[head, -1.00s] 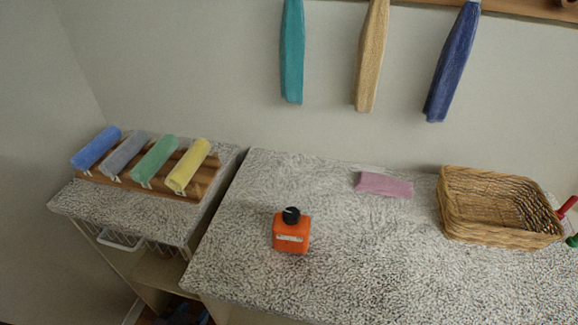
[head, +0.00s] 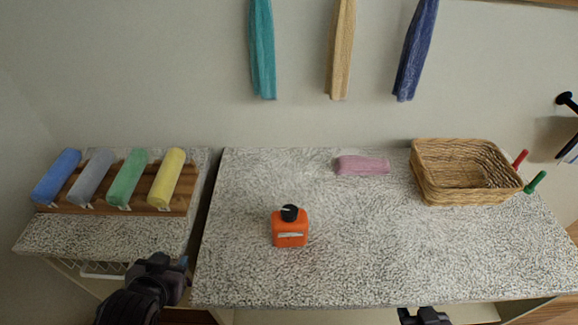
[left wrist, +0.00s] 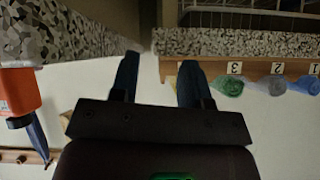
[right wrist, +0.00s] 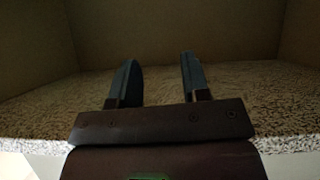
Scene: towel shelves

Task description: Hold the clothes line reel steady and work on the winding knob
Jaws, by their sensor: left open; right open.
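The clothes line reel, an orange box (head: 290,234) with a black winding knob (head: 290,213) on top, stands upright on the speckled counter, left of its middle. The orange box also shows at the left edge of the left wrist view (left wrist: 18,92), upside down. My left gripper (head: 182,268) is open and empty at the counter's front left corner, left of and nearer than the reel, not touching it. Its two fingers show apart in the left wrist view (left wrist: 160,68). My right gripper (head: 425,312) is at the bottom edge, open and empty in the right wrist view (right wrist: 160,65).
A pink folded cloth (head: 362,165) and a wicker basket (head: 465,196) lie behind and right of the reel. Red (head: 520,158) and green (head: 536,182) handles stick out beside the basket. Rolled towels sit on a wooden rack (head: 170,205) at left. The counter around the reel is clear.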

